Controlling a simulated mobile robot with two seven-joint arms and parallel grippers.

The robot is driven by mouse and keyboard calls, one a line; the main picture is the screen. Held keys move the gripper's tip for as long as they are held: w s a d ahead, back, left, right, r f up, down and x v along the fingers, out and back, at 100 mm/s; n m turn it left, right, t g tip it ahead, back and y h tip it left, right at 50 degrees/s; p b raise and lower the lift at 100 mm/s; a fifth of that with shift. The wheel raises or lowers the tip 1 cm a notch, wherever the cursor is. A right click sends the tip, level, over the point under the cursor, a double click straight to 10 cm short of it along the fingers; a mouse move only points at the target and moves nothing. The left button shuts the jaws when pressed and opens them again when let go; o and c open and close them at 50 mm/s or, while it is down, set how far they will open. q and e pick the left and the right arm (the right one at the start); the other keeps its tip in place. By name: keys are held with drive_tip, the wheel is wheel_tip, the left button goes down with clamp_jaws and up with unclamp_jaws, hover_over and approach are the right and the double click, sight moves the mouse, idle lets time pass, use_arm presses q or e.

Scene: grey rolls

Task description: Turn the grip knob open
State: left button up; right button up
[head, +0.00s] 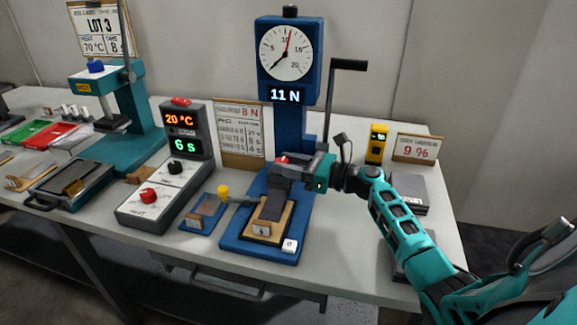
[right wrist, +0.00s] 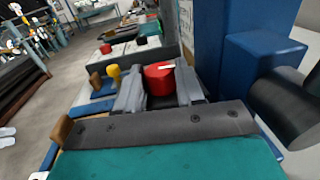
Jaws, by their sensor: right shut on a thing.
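The grip knob (head: 284,159) is red and sits on the blue force tester (head: 290,120), below its dial. The right wrist view shows this red knob (right wrist: 158,80) with a white mark on its top, between two grey fingers. My right gripper (head: 286,168) is shut on the knob, one finger on each side. The tester's display (head: 285,95) reads 11 N. A dark strip (head: 272,207) lies on a wooden piece at the tester's base, in front of the gripper. My left gripper is not in view.
A grey control box (head: 160,185) with 20 °C and 6 s displays stands left of the tester. A yellow-knobbed lever (head: 224,191) is close by. A black crank handle (head: 348,66) rises behind my right gripper. A yellow device (head: 377,142) and a 9 % card (head: 417,149) stand right.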

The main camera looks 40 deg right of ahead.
drive_tip(key=o, duration=1)
drive_tip(key=shift+o, duration=0.2)
drive_tip(key=v, duration=1.3)
